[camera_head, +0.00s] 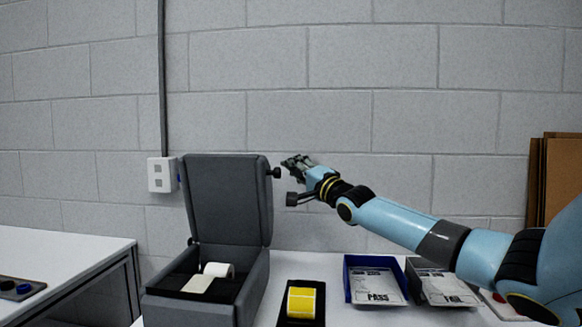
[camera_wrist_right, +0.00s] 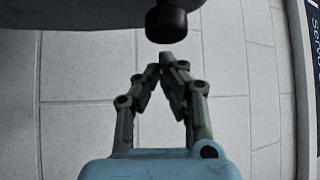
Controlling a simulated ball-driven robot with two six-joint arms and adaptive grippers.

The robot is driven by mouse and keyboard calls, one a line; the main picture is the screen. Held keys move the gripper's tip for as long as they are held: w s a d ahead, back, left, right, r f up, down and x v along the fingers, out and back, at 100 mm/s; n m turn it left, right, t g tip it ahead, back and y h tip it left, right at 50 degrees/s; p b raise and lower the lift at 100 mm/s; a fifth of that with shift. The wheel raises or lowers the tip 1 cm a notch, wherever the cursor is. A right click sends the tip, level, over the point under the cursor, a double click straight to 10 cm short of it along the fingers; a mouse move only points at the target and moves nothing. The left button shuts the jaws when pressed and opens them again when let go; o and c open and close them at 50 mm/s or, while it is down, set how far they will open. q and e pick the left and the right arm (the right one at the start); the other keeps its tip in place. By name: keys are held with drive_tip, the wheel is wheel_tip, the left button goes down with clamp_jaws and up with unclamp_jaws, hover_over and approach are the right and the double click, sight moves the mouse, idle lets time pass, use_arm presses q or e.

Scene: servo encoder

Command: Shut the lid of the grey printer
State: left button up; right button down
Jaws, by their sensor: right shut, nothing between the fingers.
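The grey printer (camera_head: 252,284) stands on the table left of centre in the head view. Its lid (camera_head: 228,200) is raised upright, and a white label roll (camera_head: 218,269) shows inside. A dark round knob (camera_head: 276,172) sticks out from the lid's upper right edge; a dark knob also shows at the top of the right wrist view (camera_wrist_right: 166,24). My right gripper (camera_head: 288,163) is just right of the lid's top, close to the knob. In the wrist view its fingertips (camera_wrist_right: 166,60) meet with nothing between them, just below the knob. My left gripper is out of view.
A yellow label roll (camera_head: 302,302) sits on a dark holder right of the printer. A blue tray (camera_head: 348,285) marked PASS and another tray (camera_head: 440,283) stand further right. A block wall is behind, with a white outlet box (camera_head: 162,175). Cardboard (camera_head: 560,170) leans at far right.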

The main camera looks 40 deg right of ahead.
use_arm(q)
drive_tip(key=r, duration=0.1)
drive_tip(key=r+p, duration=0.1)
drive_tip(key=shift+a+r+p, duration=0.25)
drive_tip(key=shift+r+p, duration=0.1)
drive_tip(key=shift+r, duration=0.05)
use_arm(e)
drive_tip(key=shift+s+a+f, duration=0.25)
drive_tip(key=shift+s+a, duration=0.1)
drive_tip(key=shift+a, duration=0.15)
drive_tip(key=shift+s+a+f, duration=0.2)
drive_tip(key=shift+s+a, duration=0.1)
drive_tip(key=shift+a, duration=0.2)
